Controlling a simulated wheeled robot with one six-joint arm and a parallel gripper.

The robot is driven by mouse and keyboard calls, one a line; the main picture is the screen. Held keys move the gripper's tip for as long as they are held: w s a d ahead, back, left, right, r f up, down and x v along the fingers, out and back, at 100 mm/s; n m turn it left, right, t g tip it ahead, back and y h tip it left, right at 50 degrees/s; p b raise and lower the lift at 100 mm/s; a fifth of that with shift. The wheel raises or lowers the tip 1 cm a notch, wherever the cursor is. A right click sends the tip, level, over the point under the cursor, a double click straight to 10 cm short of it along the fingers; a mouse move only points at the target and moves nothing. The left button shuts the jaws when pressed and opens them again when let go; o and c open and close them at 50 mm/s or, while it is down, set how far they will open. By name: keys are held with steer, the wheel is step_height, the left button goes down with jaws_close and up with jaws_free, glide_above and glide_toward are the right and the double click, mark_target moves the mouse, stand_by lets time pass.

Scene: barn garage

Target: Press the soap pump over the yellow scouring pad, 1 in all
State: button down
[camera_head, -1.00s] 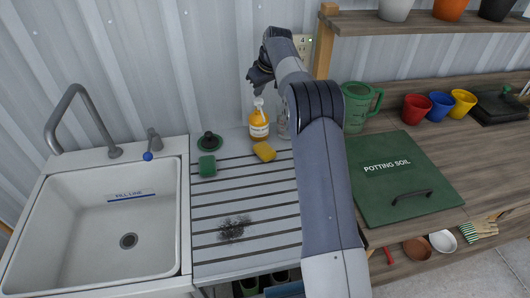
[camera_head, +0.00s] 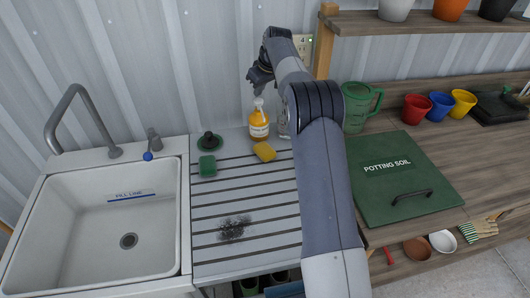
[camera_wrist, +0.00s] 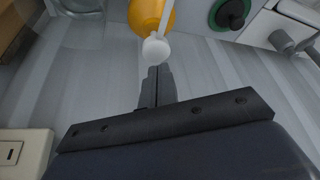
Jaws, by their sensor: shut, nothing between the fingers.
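The soap bottle (camera_head: 259,128) is amber with a white label and a white pump (camera_head: 259,104). It stands upright at the back of the drainboard. The yellow scouring pad (camera_head: 265,151) lies just in front of its base. My gripper (camera_head: 260,80) is above the pump, pointing down. In the wrist view the shut, empty fingers (camera_wrist: 157,75) end close to the white pump head (camera_wrist: 155,48), with the amber bottle (camera_wrist: 148,14) beyond it. I cannot tell whether they touch the pump. The yellow pad does not show in the wrist view.
The sink (camera_head: 70,240) is left, a green watering jug (camera_head: 357,108) right. A corrugated wall stands behind.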

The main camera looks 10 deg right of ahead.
mark_target(258, 100)
steer(key=shift+f, duration=0.2)
steer(key=shift+f+b, duration=0.75)
steer(key=shift+f, duration=0.65)
steer(key=shift+r, duration=0.15)
steer(key=shift+r+p, duration=1.3)
steer(key=shift+p, duration=0.1)
step_height(258, 100, up, 6)
steer(key=p, duration=0.6)
steer(key=shift+f, duration=0.15)
